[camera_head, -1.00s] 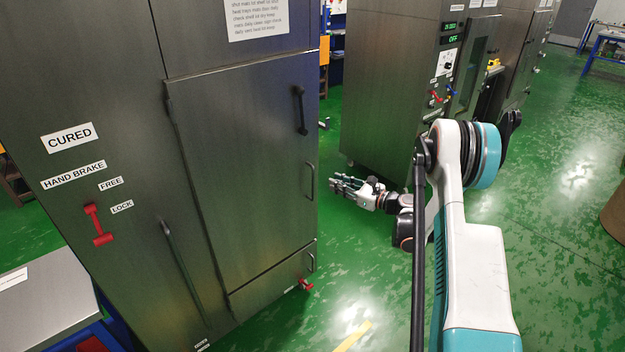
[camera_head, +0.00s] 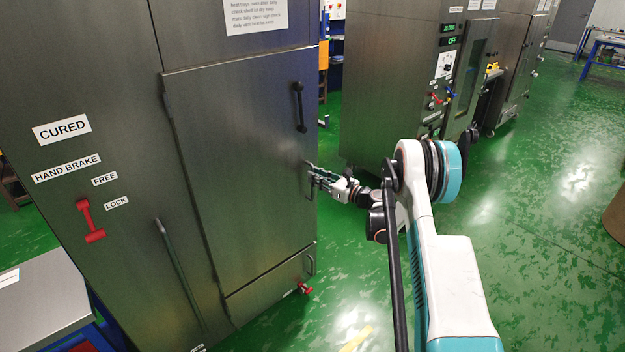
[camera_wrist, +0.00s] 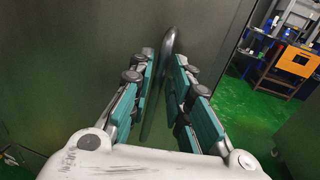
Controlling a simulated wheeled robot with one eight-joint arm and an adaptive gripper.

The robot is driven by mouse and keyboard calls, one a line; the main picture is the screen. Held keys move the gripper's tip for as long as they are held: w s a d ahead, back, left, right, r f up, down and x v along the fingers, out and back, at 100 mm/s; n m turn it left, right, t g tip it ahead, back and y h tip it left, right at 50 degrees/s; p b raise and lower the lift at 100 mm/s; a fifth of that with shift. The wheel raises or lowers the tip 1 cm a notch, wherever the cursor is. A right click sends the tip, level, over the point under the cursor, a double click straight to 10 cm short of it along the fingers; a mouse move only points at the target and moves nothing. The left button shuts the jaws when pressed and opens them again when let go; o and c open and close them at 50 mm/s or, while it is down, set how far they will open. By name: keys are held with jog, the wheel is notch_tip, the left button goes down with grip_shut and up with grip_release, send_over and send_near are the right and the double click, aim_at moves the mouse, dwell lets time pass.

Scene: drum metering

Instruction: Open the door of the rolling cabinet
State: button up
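The rolling cabinet (camera_head: 120,215) is a tall dark metal cabinet labelled CURED, at the left of the head view. Its door (camera_head: 240,150) looks shut. The door carries a thick black handle (camera_head: 300,107) high up and a thin bar handle (camera_head: 308,180) lower at its right edge. My gripper (camera_head: 312,176) is at the thin handle. In the wrist view its two teal-padded fingers are apart, with the dark upright handle (camera_wrist: 164,85) between them. I see a gap between handle and right finger; contact on the left is unclear.
A red hand brake lever (camera_head: 91,222) is on the cabinet's left face. A lower panel with its own handle (camera_head: 310,265) and a red lever (camera_head: 304,288) sits below the door. Another metal cabinet (camera_head: 385,85) stands behind. Green floor right of my arm is open.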

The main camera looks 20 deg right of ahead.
jog(key=shift+x, duration=1.05)
grip_shut()
